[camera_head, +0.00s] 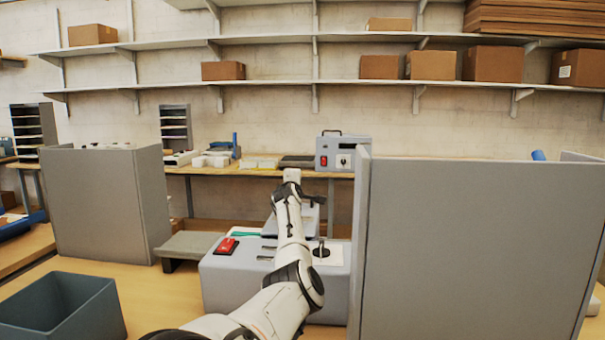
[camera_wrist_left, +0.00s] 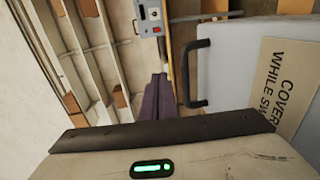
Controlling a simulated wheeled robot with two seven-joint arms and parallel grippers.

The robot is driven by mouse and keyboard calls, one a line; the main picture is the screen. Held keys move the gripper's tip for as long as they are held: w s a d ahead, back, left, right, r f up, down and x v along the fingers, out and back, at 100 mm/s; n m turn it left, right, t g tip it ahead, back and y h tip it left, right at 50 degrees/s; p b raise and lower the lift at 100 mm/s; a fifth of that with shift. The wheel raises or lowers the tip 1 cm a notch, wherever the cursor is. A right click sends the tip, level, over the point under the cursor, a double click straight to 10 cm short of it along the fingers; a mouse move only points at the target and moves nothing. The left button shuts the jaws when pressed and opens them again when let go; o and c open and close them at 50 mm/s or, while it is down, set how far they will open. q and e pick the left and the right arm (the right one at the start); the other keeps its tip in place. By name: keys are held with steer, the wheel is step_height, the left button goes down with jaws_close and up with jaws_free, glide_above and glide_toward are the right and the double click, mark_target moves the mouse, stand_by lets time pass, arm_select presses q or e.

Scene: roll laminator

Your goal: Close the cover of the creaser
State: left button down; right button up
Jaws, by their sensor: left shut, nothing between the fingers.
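The creaser (camera_head: 228,278) is a grey machine on the near table, with a red switch and a black knob on top. Its light grey cover (camera_head: 309,222) stands behind the controls, partly hidden by my left arm; its exact angle is hard to tell. My right gripper is not in view.
A grey partition (camera_head: 480,245) stands close on the right, another (camera_head: 105,205) on the left. A blue-grey bin (camera_head: 62,305) sits at front left. A low grey stand (camera_head: 188,245) is left of the creaser. Another machine (camera_head: 342,152) stands on the back bench.

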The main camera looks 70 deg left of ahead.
arm_select(q)
steer(key=shift+s+a+f, duration=0.1)
steer(key=shift+a+f, duration=0.05)
steer(key=shift+f, duration=0.15)
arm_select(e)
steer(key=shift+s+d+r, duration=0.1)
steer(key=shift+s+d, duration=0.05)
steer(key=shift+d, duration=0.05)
